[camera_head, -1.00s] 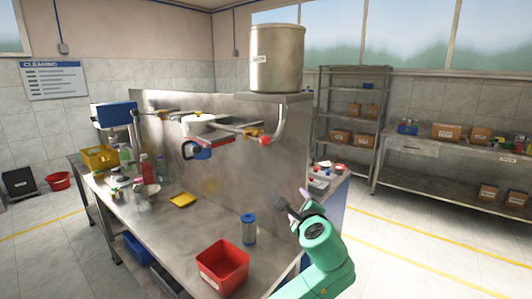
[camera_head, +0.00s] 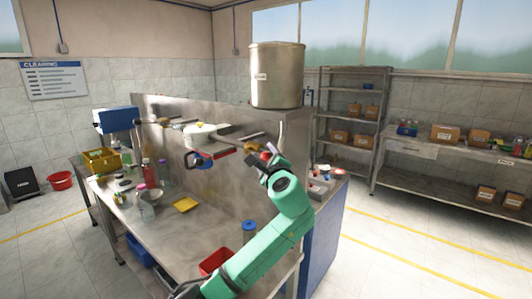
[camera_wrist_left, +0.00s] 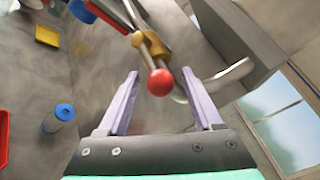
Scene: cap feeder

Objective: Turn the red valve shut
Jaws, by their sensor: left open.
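The red valve shows in the left wrist view as a red ball knob (camera_wrist_left: 160,83) on a brass body (camera_wrist_left: 149,42), joined to a grey pipe. In the head view the red knob (camera_head: 265,156) shows small and partly hidden at my left gripper (camera_head: 260,158). My left gripper is open, its two pale fingers (camera_wrist_left: 160,74) on either side of the knob in the wrist view. I cannot tell whether they touch it or how deep it lies between them. My right gripper is in neither view.
A large grey tank (camera_head: 277,78) stands above the steel back panel (camera_head: 165,115). A blue-capped cylinder (camera_head: 249,230) and red bin (camera_head: 215,261) stand on the bench below my arm. A yellow tray (camera_head: 185,204) lies further left. Bottles crowd the bench's left end.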

